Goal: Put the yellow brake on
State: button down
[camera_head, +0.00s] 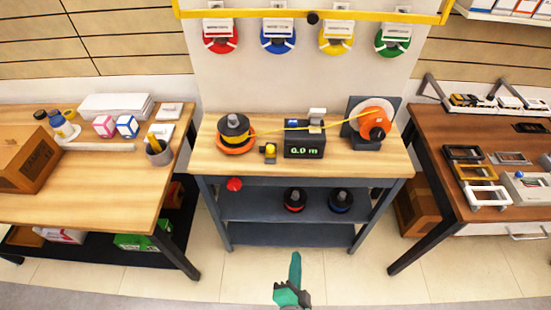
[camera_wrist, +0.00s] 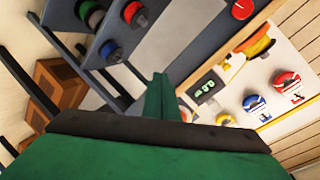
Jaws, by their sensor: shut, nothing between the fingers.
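A small black device with a yellow knob (camera_head: 270,149), which looks like the yellow brake, stands on the wooden top of the middle bench (camera_head: 225,160). It is between a black-and-yellow spool on an orange base (camera_head: 234,132) and a black meter reading 0.0 m (camera_head: 304,145). A yellow line runs from the spool past the meter to an orange reel (camera_head: 371,120). I cannot tell the brake's setting. My green gripper (camera_head: 295,261) is shut and empty, low in front of the bench and well apart from the brake. Its closed fingers (camera_wrist: 160,95) fill the wrist view's middle.
A red knob (camera_head: 234,184) sits on the bench front. Spools with red (camera_head: 295,200) and blue (camera_head: 340,201) rims stand on its shelf. Side tables (camera_head: 95,195) flank it, holding boxes and frames. Colored reels hang on the back panel. The floor in front is clear.

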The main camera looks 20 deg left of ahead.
aim_at(272, 151)
jog(key=w+a+r+y, duration=0.3)
jog(key=w+r, duration=0.3)
jog(key=w, duration=0.2)
jog(key=w+a+r+y, duration=0.3)
jog(key=w+r+y, duration=0.3)
jog(key=w, duration=0.2)
jog(key=shift+r+m, duration=0.2)
jog(key=shift+m, duration=0.2)
jog(key=shift+a, duration=0.15)
jog(key=x, duration=1.3)
jog(key=shift+w+a+f, duration=0.1)
jog(key=shift+w+a, duration=0.15)
jog(key=shift+w, duration=0.05)
jog(key=shift+w+d, duration=0.1)
